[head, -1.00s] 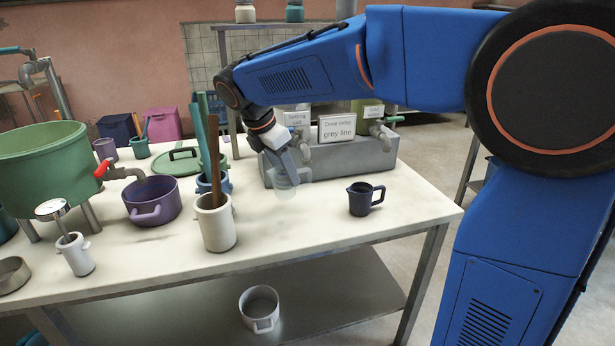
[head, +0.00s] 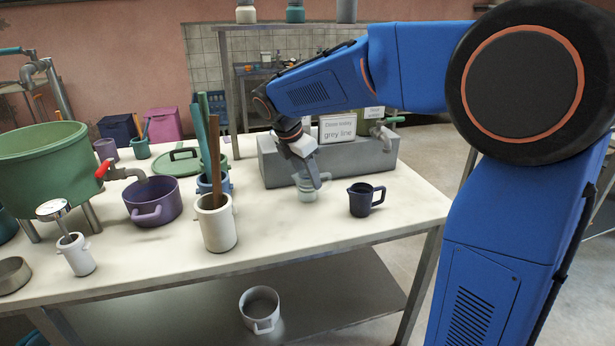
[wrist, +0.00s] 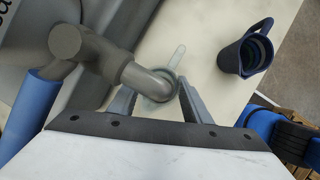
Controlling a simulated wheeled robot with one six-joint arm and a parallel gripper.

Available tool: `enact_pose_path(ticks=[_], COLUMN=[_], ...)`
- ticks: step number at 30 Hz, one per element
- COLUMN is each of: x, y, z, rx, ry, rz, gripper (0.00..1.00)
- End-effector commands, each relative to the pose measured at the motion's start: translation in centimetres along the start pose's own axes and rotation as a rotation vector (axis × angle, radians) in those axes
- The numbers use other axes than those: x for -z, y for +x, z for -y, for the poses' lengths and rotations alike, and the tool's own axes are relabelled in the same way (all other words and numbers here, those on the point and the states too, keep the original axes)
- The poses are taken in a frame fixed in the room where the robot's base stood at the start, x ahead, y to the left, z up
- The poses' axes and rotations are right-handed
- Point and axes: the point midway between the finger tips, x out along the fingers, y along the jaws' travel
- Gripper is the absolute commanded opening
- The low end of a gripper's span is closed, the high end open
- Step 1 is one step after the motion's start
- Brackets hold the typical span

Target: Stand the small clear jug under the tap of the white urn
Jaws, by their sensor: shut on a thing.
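My gripper (head: 312,176) is shut on the small clear jug (head: 306,188), in front of the grey block. In the wrist view the fingers (wrist: 158,104) stand on either side of the jug, and its pale handle (wrist: 178,58) points away from my gripper. A grey tap (wrist: 120,68) reaches over the jug, its spout end overlapping the jug's mouth as seen from above. The jug looks upright, low over the table; I cannot tell whether its base touches. My wrist hides the urn behind this tap in the head view, so its colour does not show.
A dark blue jug (head: 361,200) stands to the right on the white table (head: 290,240). A grey block (head: 350,160) behind bears a "grey line" card (head: 337,128) and another tap (head: 384,135). A cream pot of utensils (head: 216,225) stands left.

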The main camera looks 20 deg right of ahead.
Motion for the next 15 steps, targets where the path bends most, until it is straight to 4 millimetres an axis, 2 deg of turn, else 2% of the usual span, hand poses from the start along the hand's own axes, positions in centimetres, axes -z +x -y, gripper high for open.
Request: enact_pose_path(ticks=[12, 13, 15], x=[0.31, 0.29, 0.29], y=[0.57, 0.53, 0.53], z=[0.0, 0.0, 0.0], rx=[0.0, 0.0, 0.0], ry=[0.0, 0.0, 0.0], rz=[0.0, 0.0, 0.0], gripper=[0.23, 0.51, 0.63])
